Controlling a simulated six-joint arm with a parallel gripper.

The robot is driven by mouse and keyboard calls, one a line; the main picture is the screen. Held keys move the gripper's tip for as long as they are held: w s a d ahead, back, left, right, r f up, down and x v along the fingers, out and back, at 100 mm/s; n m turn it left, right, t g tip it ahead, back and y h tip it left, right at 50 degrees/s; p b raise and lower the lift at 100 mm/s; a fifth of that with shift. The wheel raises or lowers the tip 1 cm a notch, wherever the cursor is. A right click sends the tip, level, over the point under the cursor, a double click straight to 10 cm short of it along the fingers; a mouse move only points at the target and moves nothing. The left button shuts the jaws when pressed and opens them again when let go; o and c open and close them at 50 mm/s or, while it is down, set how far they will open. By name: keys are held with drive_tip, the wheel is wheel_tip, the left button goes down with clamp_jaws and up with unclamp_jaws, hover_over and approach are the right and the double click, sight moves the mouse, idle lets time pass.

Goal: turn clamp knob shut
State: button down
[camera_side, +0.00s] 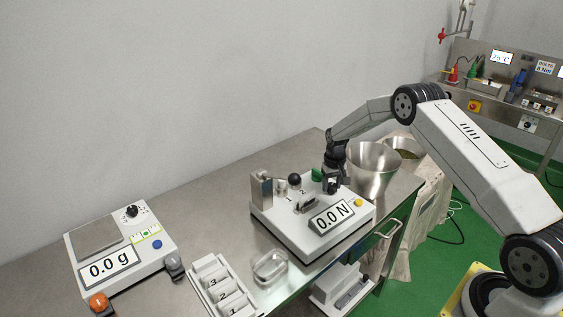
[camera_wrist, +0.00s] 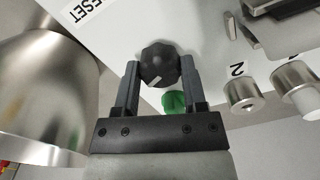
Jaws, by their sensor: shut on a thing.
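The clamp knob (camera_wrist: 158,60) is black and lobed, with a pale pointer line on its near side in the wrist view. It sits on the white force tester (camera_side: 290,228), whose display (camera_side: 332,216) reads 0.0 N. My gripper (camera_wrist: 160,70) has one finger on each side of the knob and is shut on it. In the side view my gripper (camera_side: 332,186) points down at the tester's back right, and it mostly hides the knob there.
A green button (camera_wrist: 174,101) lies close to the fingers. Metal posts (camera_wrist: 240,92) stand right of it. A black ball handle (camera_side: 294,179) stands left. The scale (camera_side: 120,245) is farther left.

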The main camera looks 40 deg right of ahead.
sight(332, 185)
drive_tip(key=m, duration=0.5)
idle(0.4)
drive_tip(key=shift+c, duration=0.7)
unclamp_jaws()
drive_tip(key=shift+r, duration=0.15)
drive_tip(key=shift+r, duration=3.75)
drive_tip(key=shift+a, duration=0.1)
